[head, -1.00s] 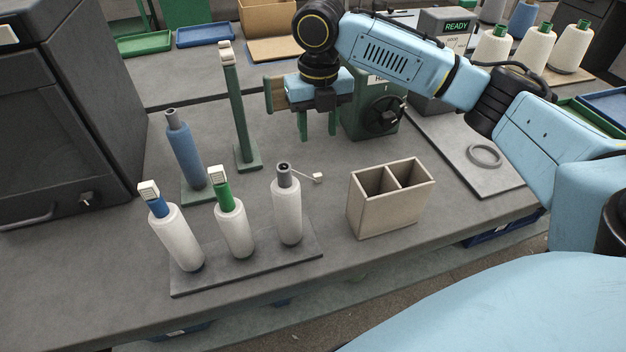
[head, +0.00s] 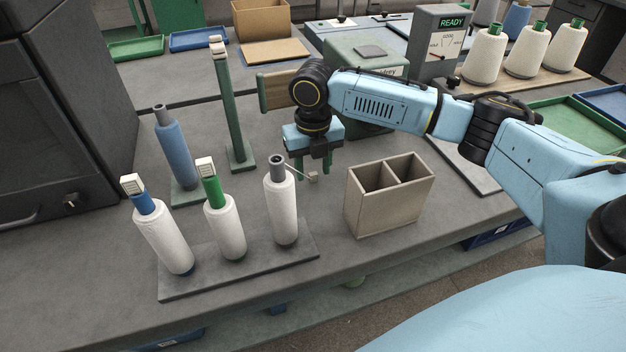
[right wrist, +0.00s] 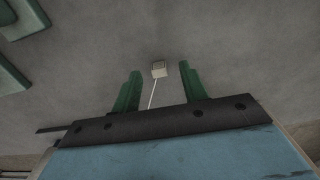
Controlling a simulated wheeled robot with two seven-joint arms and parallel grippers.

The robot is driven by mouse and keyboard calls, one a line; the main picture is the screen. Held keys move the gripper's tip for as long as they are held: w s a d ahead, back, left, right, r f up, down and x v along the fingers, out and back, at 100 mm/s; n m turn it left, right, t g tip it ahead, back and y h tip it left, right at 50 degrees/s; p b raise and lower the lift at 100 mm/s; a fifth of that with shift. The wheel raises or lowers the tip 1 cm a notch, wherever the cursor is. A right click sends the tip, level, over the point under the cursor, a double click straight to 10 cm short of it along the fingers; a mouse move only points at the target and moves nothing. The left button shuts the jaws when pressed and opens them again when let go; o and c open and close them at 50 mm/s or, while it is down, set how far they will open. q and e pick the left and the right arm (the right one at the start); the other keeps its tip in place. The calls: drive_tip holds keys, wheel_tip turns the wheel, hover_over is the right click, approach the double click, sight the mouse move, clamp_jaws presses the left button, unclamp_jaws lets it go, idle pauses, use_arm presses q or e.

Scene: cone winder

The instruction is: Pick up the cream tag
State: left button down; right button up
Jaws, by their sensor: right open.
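The cream tag (head: 313,176) is a small block on a thin pale string at the grey-topped white bobbin (head: 282,207), on its right side. It also shows in the right wrist view (right wrist: 158,69), between the two green fingertips in the picture, with its string running down between the fingers. My right gripper (head: 314,172) is open and empty, pointing down close over the tag. Whether a finger touches the tag I cannot tell. My left gripper is not in view.
Blue-topped (head: 164,238) and green-topped (head: 225,226) bobbins, each with a pale tag on top, share the dark base plate (head: 180,290). A two-compartment box (head: 383,213) stands right of the gripper. A green post (head: 231,110) and blue bobbin (head: 176,155) stand behind left.

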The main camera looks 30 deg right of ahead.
sight(313, 174)
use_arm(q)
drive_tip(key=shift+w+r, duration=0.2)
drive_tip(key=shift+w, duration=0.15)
use_arm(e)
drive_tip(key=shift+f, duration=0.45)
drive_tip(key=c, duration=0.8)
drive_tip(key=shift+r, duration=0.15)
